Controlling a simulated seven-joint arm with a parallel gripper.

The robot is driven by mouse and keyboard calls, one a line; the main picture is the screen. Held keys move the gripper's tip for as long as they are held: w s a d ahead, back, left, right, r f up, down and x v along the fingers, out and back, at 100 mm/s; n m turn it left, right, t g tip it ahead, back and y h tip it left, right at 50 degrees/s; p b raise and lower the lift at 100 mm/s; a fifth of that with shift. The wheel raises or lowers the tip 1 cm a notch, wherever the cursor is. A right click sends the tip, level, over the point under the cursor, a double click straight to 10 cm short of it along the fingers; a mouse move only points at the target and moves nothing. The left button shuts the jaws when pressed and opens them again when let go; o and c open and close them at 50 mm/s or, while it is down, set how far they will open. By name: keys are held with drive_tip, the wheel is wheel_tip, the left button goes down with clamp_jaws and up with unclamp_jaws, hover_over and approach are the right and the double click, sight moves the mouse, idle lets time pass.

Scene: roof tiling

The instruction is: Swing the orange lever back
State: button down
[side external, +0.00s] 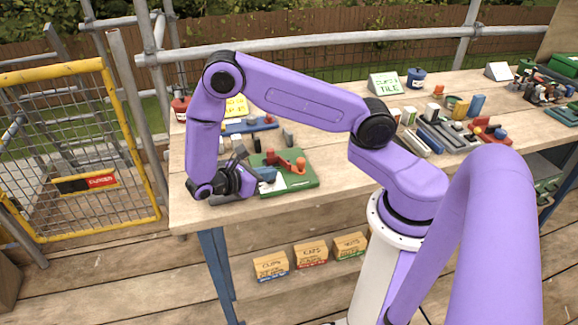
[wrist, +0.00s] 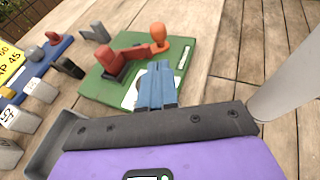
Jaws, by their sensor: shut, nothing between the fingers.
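The lever has an orange upright knob (wrist: 158,36) at the end of a red arm (wrist: 131,53), which joins a red block (wrist: 109,64) on a green board (wrist: 185,50). In the side view the orange knob (side external: 300,163) stands toward the right of the green board (side external: 303,181). My gripper (wrist: 157,70) has its blue fingers shut with nothing between them. It reaches low over the board's near part, beside the lever; I cannot tell whether it touches anything. In the side view my gripper (side external: 268,174) comes in from the left, and its fingers hide part of the board.
A blue board (side external: 249,125) with small parts lies behind the green one. Grey blocks (wrist: 40,90) stand at the left in the wrist view. More tools and blocks fill the bench's right side. Bare bench (side external: 345,165) shows right of the green board.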

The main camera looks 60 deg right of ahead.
sight(298, 164)
drive_tip(key=x, duration=0.6)
drive_tip(key=shift+r, duration=0.25)
drive_tip(key=shift+s+d, duration=0.2)
drive_tip(key=shift+d, duration=0.3)
drive_tip(key=shift+s+d, duration=0.2)
drive_tip(key=shift+d, duration=0.3)
